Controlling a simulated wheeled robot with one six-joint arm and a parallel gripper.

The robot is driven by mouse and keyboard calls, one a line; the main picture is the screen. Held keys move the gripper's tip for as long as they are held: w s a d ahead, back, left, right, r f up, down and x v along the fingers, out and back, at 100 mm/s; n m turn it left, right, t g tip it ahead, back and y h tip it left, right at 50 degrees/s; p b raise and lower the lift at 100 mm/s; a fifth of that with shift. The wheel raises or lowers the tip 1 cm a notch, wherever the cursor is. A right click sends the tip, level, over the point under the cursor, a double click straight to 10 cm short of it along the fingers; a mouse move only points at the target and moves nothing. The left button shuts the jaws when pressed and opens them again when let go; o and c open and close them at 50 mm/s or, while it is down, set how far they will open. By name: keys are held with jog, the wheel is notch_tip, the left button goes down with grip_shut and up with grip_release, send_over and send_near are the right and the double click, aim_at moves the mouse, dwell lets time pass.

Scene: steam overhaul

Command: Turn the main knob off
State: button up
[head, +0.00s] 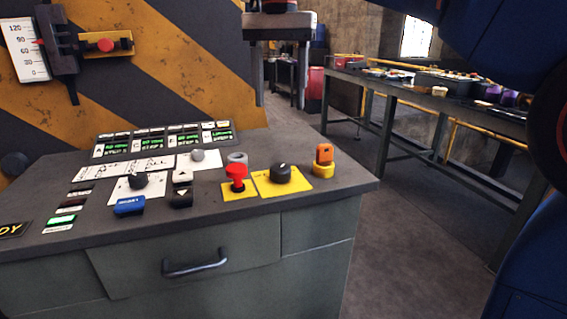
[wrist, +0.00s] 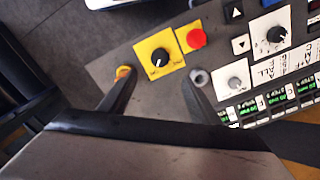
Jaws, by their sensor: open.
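A round black knob (head: 282,173) sits on a yellow plate (head: 261,185) near the right end of the console top. I take it as the main knob, though its label is too small to read. A small light mark shows on its top. In the wrist view the knob (wrist: 160,57) lies beyond and between my two fingers, unobstructed. My gripper (head: 281,104) is open and empty, hanging well above the console behind the knob in the head view. Its fingers also show in the wrist view (wrist: 158,80), apart from the knob.
A red button (head: 236,176) and a grey ring (head: 238,158) stand just left of the knob. An orange-and-yellow piece (head: 323,161) stands to its right. Another black knob (head: 138,181) sits on a white plate farther left. A long workbench (head: 400,92) is at the right.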

aim_at(280, 168)
notch_tip(280, 168, down, 16)
dwell(0.6)
jog(key=c, duration=1.1)
